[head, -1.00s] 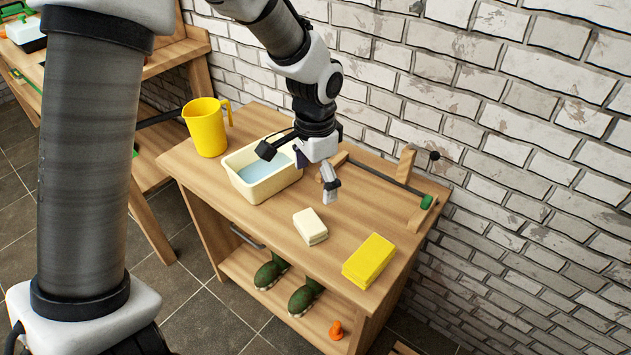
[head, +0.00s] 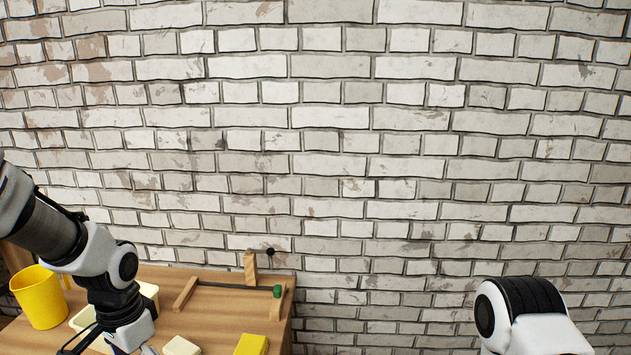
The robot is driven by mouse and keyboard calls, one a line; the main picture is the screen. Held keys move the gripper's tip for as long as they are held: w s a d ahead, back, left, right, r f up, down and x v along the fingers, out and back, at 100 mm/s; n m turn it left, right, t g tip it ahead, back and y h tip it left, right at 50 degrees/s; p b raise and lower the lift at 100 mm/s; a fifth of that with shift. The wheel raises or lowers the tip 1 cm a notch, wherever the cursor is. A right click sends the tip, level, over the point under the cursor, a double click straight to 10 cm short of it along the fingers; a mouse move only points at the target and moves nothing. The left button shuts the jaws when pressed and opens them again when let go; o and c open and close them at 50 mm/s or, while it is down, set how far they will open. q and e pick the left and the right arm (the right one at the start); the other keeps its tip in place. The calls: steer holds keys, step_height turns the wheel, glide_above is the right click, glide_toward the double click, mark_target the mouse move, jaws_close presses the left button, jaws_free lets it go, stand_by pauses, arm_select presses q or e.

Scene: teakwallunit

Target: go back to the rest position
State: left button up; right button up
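My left arm comes in from the left. Its gripper (head: 112,345) is low in the head view, in front of the cream tub (head: 149,291) on the wooden table. Its fingers are spread apart, with nothing visible between them; the tips are partly cut off by the bottom edge. My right arm shows only as a white and black joint at the lower right. Its gripper is out of view.
A yellow jug (head: 38,298) stands left of the tub. A pale block (head: 181,346) and a yellow block (head: 252,345) lie at the front. A wooden rack with a dark rod (head: 235,286) is behind. The brick wall (head: 400,150) fills the background.

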arm_select(q)
steer(key=s+d+f+n+g+p, duration=0.2)
steer(key=s+f+p, duration=0.2)
steer(key=s+f, duration=0.85)
steer(key=s+d+f+n+g+p, duration=0.2)
steer(key=s+f+p, duration=0.3)
steer(key=s+f, duration=0.7)
steer(key=r+t, duration=0.1)
steer(key=w+r+n+t, duration=0.1)
steer(key=r+t, duration=0.1)
steer(key=shift+a+b, duration=0.2)
steer(key=shift+b, duration=0.15)
arm_select(e)
step_height(320, 180, up, 9)
steer(key=shift+w, duration=0.2)
steer(key=shift+f, duration=0.1)
